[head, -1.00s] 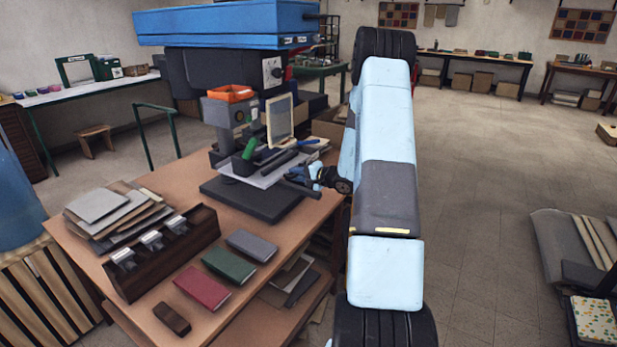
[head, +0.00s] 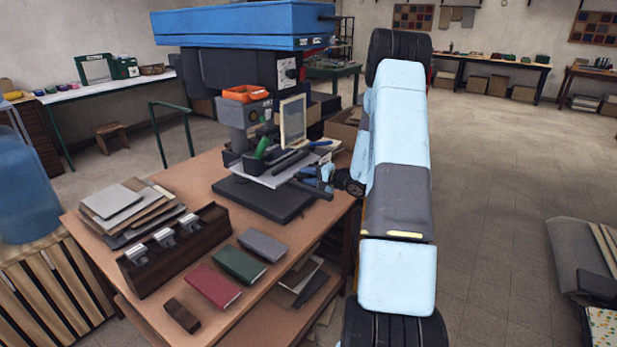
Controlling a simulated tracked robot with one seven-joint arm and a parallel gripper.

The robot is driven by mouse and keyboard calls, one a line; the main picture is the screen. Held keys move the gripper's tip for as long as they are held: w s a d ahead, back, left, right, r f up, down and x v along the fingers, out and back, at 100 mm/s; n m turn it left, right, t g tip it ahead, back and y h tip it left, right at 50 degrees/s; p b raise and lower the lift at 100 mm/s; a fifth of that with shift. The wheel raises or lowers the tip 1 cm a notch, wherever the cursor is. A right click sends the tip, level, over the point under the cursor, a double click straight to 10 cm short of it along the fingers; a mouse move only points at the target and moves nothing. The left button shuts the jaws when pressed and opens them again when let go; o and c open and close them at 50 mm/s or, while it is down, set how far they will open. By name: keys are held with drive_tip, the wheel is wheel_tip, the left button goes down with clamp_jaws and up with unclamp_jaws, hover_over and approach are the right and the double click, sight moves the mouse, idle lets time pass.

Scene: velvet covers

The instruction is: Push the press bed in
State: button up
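The press stands on the brown table, with a blue top (head: 240,22), a grey column (head: 236,117) and a dark base plate (head: 262,198). Its bed (head: 272,177) shows as a pale flat plate above the base plate, sticking out towards the front right. Dark bars and a green-handled part lie on or just above the bed. My gripper (head: 318,181) is at the bed's front right end, beside or touching a dark bar there; I cannot tell which. The fingers are small and partly merge with the bar, so their opening is unclear.
The brown table (head: 165,207) also holds a dark rack (head: 172,250), stacked boards (head: 128,212) and red (head: 213,286), green and grey books. A blue drum (head: 25,190) stands at the left. Open floor (head: 490,190) lies right of my arm.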

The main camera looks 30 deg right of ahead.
drive_tip(key=v, duration=1.3)
drive_tip(key=shift+o, duration=0.4)
drive_tip(key=shift+a+f, duration=0.1)
